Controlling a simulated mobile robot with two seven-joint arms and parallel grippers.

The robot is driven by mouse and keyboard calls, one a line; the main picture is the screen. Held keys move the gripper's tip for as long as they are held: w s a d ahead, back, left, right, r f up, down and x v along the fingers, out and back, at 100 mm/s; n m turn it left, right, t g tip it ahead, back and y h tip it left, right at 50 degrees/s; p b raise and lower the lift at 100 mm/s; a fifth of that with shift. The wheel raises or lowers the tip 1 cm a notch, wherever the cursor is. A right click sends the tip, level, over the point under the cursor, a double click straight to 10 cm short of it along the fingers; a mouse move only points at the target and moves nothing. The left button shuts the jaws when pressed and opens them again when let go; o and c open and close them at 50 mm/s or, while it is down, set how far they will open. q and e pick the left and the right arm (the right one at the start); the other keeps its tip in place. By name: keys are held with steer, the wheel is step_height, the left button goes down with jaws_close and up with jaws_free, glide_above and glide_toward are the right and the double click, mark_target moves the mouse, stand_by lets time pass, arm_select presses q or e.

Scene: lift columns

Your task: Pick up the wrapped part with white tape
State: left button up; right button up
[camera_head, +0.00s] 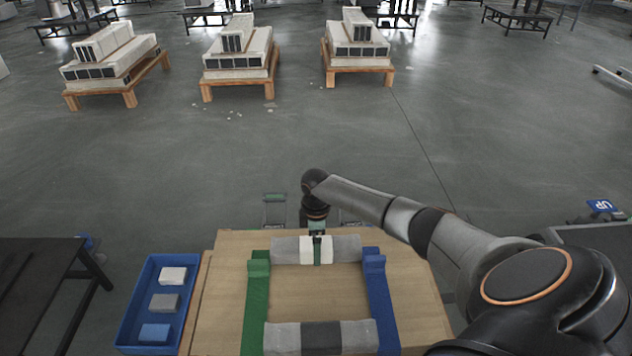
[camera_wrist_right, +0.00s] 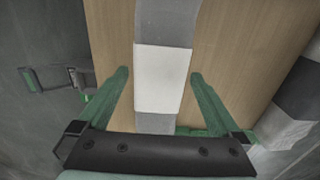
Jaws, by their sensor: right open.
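The wrapped part with white tape (camera_head: 306,250) is a grey bar lying across the far end of the wooden table, with a white band around its middle. It spans between a green rail (camera_head: 257,300) and a blue rail (camera_head: 378,300). My right gripper (camera_head: 317,250) is above it, pointing down at the white band. In the right wrist view, the open green fingers (camera_wrist_right: 160,74) lie on either side of the white band (camera_wrist_right: 165,85), with a visible gap on each side. Nothing is held. My left gripper is not in view.
A second grey bar with a dark band (camera_head: 321,338) lies across the rails' near end. A blue tray (camera_head: 127,335) with white, grey and blue blocks stands left of the wooden table (camera_head: 228,270). A dark table (camera_head: 30,290) is further left.

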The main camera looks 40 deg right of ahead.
steer(key=shift+c, duration=0.4)
jaws_close()
stand_by(0.4)
